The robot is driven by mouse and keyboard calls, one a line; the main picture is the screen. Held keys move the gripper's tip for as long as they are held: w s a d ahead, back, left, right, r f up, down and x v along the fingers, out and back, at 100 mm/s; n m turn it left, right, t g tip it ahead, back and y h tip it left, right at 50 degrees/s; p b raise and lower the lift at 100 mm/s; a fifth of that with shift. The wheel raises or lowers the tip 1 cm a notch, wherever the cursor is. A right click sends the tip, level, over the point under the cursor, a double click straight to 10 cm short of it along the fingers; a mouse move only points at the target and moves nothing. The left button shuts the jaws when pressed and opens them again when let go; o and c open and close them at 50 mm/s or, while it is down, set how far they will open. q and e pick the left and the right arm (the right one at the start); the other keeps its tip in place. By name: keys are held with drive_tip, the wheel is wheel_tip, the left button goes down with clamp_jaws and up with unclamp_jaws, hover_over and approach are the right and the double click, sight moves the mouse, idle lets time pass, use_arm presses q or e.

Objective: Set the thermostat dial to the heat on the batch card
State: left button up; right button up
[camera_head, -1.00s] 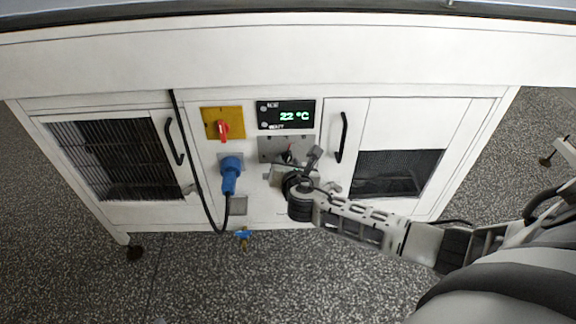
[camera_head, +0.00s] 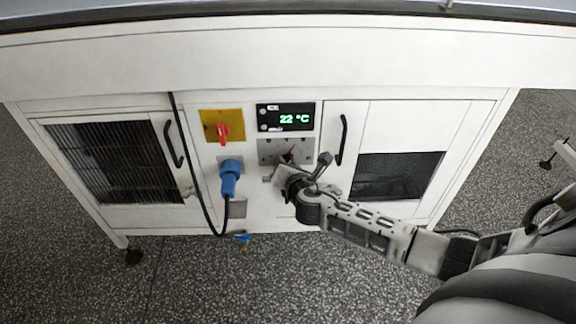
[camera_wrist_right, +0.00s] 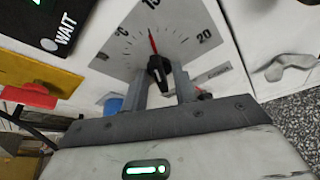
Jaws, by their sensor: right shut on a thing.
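The thermostat dial is a black knob with a red pointer (camera_wrist_right: 158,70) on a grey scale plate (camera_wrist_right: 120,42). In the wrist view the pointer aims up at about the 15 mark; 20 is at the right of the scale. My right gripper (camera_wrist_right: 164,85) is shut on the knob, one finger on each side. In the head view my right gripper (camera_head: 288,168) covers most of the dial, and the plate (camera_head: 268,148) shows around it. The display (camera_head: 286,117) above reads 22 °C. No batch card is readable in these views. My left gripper is not in view.
A yellow plate with a red switch (camera_head: 223,132) and a blue plug (camera_head: 229,178) with a black cable sit left of the dial. A door handle (camera_head: 342,138) is close on the right. A blue-handled valve (camera_head: 243,238) hangs below.

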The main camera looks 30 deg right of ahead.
drive_tip(key=o, duration=0.6)
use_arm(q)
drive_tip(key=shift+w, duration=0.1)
use_arm(e)
drive_tip(key=shift+s, duration=0.1)
